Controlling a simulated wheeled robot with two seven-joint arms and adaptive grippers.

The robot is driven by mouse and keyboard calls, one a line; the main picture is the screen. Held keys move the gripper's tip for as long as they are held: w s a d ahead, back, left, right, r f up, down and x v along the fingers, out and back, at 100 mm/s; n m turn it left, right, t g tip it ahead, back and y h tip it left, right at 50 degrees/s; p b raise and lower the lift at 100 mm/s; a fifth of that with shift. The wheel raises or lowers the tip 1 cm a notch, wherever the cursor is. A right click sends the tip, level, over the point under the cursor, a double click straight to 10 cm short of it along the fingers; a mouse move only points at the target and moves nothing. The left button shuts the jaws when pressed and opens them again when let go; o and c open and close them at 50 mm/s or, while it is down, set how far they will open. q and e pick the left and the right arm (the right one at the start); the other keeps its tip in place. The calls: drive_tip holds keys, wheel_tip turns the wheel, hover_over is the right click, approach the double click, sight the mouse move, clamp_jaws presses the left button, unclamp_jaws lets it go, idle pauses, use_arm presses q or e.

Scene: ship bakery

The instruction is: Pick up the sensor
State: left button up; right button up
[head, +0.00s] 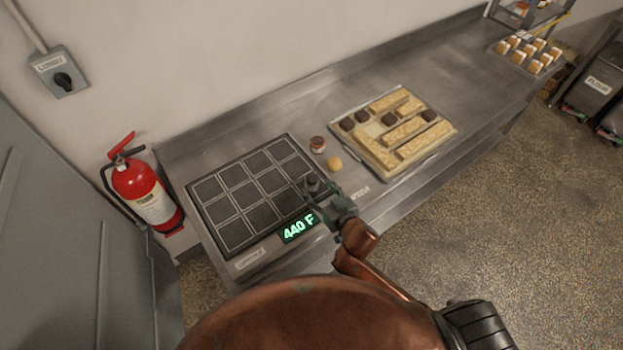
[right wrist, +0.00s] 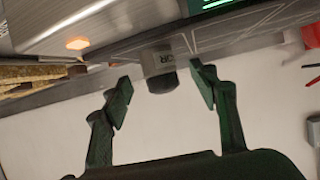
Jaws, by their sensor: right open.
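The sensor (right wrist: 158,62) is a short grey cylinder with a dark end and partly readable lettering. In the right wrist view it stands on the dark gridded plate, between and just beyond the two open fingers of my right gripper (right wrist: 163,88), with a gap on each side. In the head view a small dark cylinder (head: 312,184), likely the sensor, is at the plate's right edge. My right gripper (head: 328,192) is beside it, partly covering it. My left gripper is not in view.
The gridded hot plate (head: 235,226) has a lit display (head: 299,228) reading 440 F. A board (head: 446,131) of pastry bars is farther right. A fire extinguisher (head: 146,192) hangs left.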

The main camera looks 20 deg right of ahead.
sight(315, 186)
drive_tip(key=x, duration=0.3)
drive_tip(key=shift+w+f, duration=0.25)
drive_tip(key=shift+w, duration=0.05)
drive_tip(key=shift+x, duration=0.85)
drive_tip(key=c, duration=1.3)
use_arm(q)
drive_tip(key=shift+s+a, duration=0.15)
use_arm(e)
clamp_jaws()
